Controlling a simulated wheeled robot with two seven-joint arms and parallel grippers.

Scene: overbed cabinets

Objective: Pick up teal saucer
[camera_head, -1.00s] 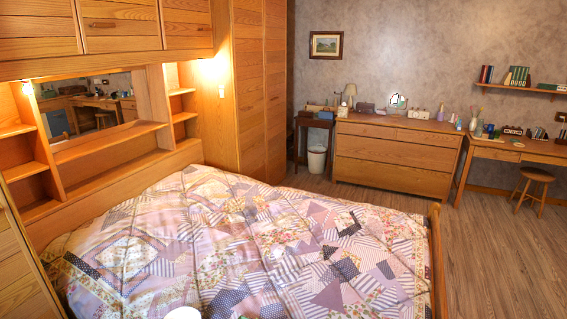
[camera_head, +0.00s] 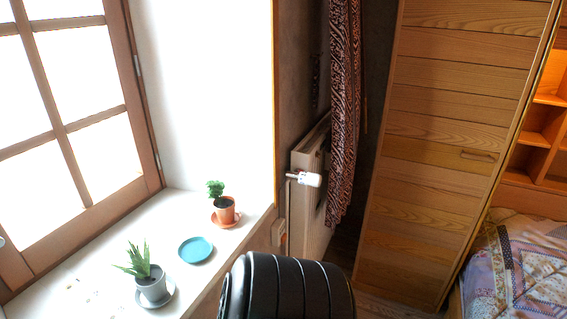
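The teal saucer (camera_head: 196,250) lies flat on the white windowsill (camera_head: 100,272). It sits between a small plant in an orange pot and a spiky plant in a grey pot, apart from both. Nothing covers it. A black ribbed part of my own body fills the bottom centre of the view, to the right of the saucer. Neither my left nor my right gripper shows.
The orange pot (camera_head: 223,208) stands behind the saucer and the grey pot (camera_head: 151,285) in front left. A window (camera_head: 80,120) is at left. A radiator (camera_head: 309,190), a patterned curtain (camera_head: 345,110) and a wooden cabinet (camera_head: 440,150) stand at right. The bed (camera_head: 515,265) is far right.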

